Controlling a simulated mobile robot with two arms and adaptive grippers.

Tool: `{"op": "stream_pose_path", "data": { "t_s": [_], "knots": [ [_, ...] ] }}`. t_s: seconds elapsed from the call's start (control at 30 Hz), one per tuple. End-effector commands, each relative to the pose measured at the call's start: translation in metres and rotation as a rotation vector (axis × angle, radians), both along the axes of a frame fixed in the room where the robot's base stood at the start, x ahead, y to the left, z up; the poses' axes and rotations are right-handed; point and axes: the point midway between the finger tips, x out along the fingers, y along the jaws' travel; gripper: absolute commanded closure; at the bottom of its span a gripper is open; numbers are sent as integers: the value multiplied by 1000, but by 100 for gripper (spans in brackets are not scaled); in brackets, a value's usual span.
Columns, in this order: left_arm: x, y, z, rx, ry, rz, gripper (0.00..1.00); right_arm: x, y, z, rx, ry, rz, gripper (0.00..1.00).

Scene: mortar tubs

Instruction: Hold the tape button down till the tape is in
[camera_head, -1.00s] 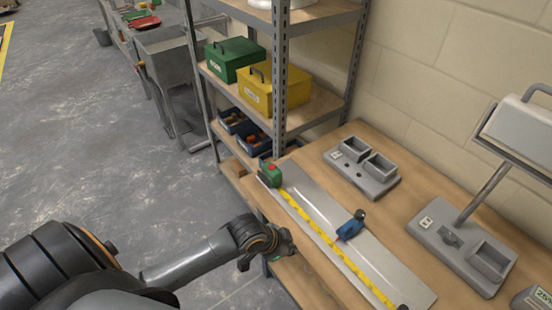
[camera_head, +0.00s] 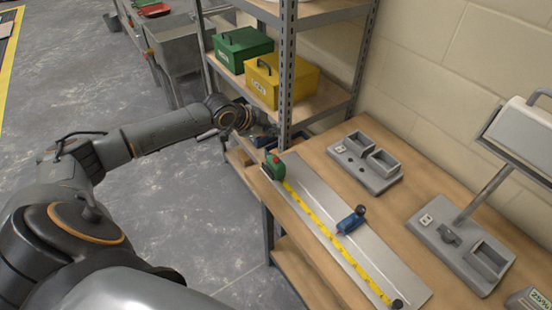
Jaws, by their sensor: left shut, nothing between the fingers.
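The green tape measure (camera_head: 274,167) with a red button (camera_head: 275,159) on top sits at the far left end of a grey metal plate (camera_head: 375,245) on the wooden bench. Its yellow tape (camera_head: 325,225) lies drawn out along the plate toward the near right end, where a small dark knob (camera_head: 397,303) stands. My left gripper (camera_head: 270,132) is shut and empty, beyond and slightly left of the tape measure, apart from it and near the shelf post. Its fingertips are small and partly hard to make out. My right gripper is not in view.
A blue tool (camera_head: 351,220) lies on the plate beside the tape. The metal shelf (camera_head: 286,75) holds a green box (camera_head: 241,48) and a yellow box (camera_head: 281,80).

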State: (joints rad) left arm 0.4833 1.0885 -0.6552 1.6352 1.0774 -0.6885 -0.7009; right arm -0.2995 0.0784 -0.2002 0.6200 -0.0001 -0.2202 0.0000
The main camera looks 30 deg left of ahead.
Motion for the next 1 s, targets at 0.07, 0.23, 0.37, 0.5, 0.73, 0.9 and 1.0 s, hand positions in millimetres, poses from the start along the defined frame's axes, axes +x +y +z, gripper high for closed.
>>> {"op": "stream_pose_path", "data": {
  "t_s": [0.07,0.23,0.37,0.5,0.73,0.9,1.0],
  "knots": [
    [0,0,0,0,0,0,100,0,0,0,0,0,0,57],
    [0,0,-1,0,1,-1,100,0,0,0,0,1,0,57],
    [0,-1,-4,-1,1,0,100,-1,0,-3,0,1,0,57],
    [0,-1,-13,-1,1,0,100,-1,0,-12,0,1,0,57],
    [-1,-1,-43,0,1,0,100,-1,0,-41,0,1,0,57],
    [-1,-1,-68,0,1,0,100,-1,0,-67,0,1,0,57],
    [-1,-1,-77,-1,1,0,100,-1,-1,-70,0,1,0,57]
  ]
}}
